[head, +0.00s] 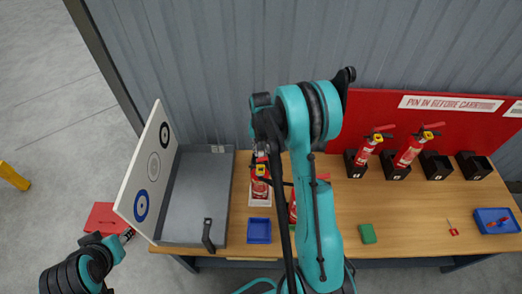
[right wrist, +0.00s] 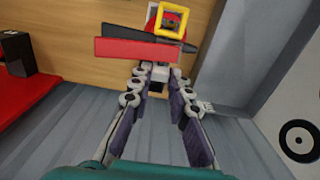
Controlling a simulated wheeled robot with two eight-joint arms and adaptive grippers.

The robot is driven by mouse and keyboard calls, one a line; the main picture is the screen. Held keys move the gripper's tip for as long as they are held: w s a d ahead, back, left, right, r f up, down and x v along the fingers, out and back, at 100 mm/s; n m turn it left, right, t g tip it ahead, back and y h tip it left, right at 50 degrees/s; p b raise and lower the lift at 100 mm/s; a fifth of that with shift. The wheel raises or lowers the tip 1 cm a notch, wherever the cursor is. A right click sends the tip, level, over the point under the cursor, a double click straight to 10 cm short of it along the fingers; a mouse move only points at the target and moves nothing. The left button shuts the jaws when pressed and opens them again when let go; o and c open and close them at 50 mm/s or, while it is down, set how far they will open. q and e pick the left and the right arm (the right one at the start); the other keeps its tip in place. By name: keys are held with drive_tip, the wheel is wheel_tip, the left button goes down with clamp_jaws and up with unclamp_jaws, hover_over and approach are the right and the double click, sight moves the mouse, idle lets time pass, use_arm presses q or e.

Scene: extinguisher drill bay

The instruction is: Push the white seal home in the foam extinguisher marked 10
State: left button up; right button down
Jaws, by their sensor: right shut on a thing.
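A red extinguisher with a yellow collar (head: 260,186) stands on a white-edged base on the bench in the head view. Its top shows in the right wrist view, with a yellow square frame (right wrist: 174,17) and red and black levers (right wrist: 135,48). My right gripper (right wrist: 160,76) is at these levers, its fingertips closed on a small white piece, which looks like the white seal (right wrist: 159,70). I cannot tell how far the seal is in. No number 10 is readable.
Another red extinguisher (head: 292,210) is partly behind my right arm. A grey tray (head: 190,240) and a white panel with rings (head: 150,170) stand left. Black holders, two with extinguishers (head: 408,152), stand right. A blue tray (head: 259,231) and green block (head: 368,233) lie near the front.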

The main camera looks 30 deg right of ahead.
drive_tip(key=shift+f+b, duration=0.1)
drive_tip(key=shift+b, duration=1.05)
idle(1.7)
drive_tip(key=c, duration=1.3)
unclamp_jaws()
drive_tip(key=shift+c, duration=0.2)
wheel_tip(320, 180, up, 12)
drive_tip(key=s+a+f+n+t+b, duration=0.6)
drive_tip(key=s+a+f+b, duration=0.9)
drive_tip(key=s+b, duration=0.4)
drive_tip(key=f+t+b, duration=0.1)
drive_tip(key=b, duration=0.2)
drive_tip(key=shift+a+f, duration=0.25)
drive_tip(key=shift+f, duration=0.05)
